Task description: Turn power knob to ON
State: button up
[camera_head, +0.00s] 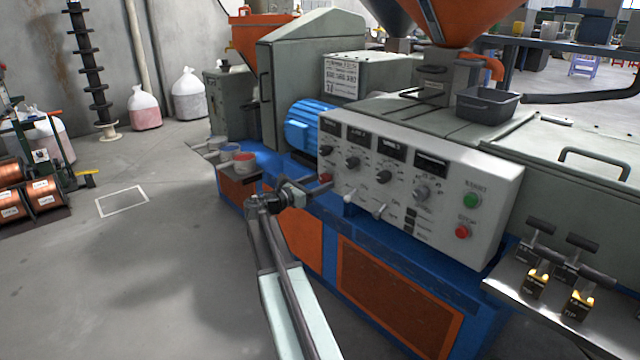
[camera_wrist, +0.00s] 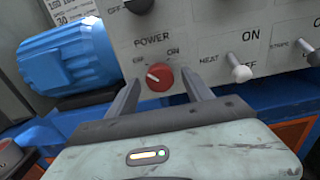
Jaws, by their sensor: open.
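The red power knob (camera_wrist: 159,78) is on the light grey control panel (camera_wrist: 215,35), under the word POWER in the wrist view. Its white pointer mark is tilted to the upper left, away from the ON label at its upper right. The label at its upper left is hard to read. My gripper (camera_wrist: 160,86) is open, with one finger on each side of the knob. Contact with the knob cannot be told. In the head view the knob (camera_head: 325,178) shows small at the panel's lower left, in front of my gripper (camera_head: 318,185).
A heat toggle switch (camera_wrist: 238,68) and another toggle (camera_wrist: 309,54) stick out to the right of the knob. A blue motor (camera_wrist: 70,60) is close on the left. Green (camera_head: 471,200) and red (camera_head: 462,231) buttons are at the panel's right end. Floor at left is open.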

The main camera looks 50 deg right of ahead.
jog(key=c, duration=1.3)
jog(key=shift+d, duration=0.15)
jog(key=m, duration=0.3)
jog(key=shift+a, duration=0.2)
jog(key=m, duration=0.5)
jog(key=shift+m, duration=0.3)
jog(key=m, duration=0.9)
jog(key=shift+m, duration=0.3)
